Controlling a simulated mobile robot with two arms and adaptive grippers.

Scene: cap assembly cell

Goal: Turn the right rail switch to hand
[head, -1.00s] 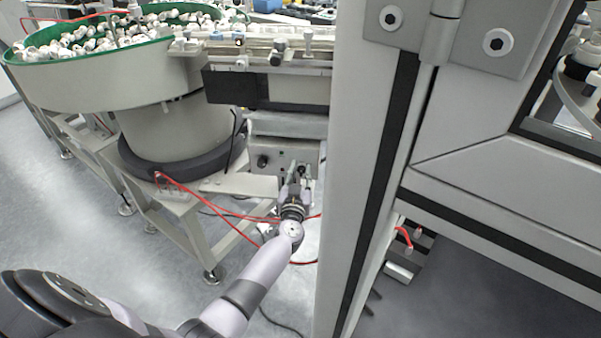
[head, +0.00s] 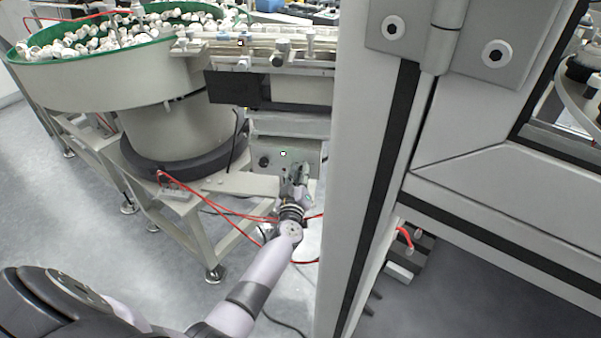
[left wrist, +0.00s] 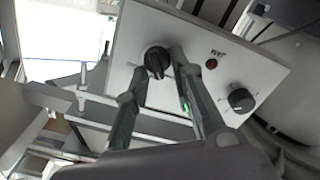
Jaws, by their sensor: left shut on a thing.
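The right rail switch is a black rotary knob (left wrist: 157,60) on a grey control box, seen in the left wrist view. My left gripper (left wrist: 157,63) has one finger on each side of it and is shut on it. In the head view the left gripper (head: 299,168) is at the right part of the box front (head: 275,146), under the rail, and hides the switch. The exact angle of the switch is hard to read. My right gripper is not in view.
A second black knob (left wrist: 241,100) and a small dark red round part (left wrist: 211,64) sit on the same panel. A bowl feeder (head: 75,75) stands at the left. A frame post (head: 365,170) stands close to the right of my arm. Red hoses (head: 225,212) run below.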

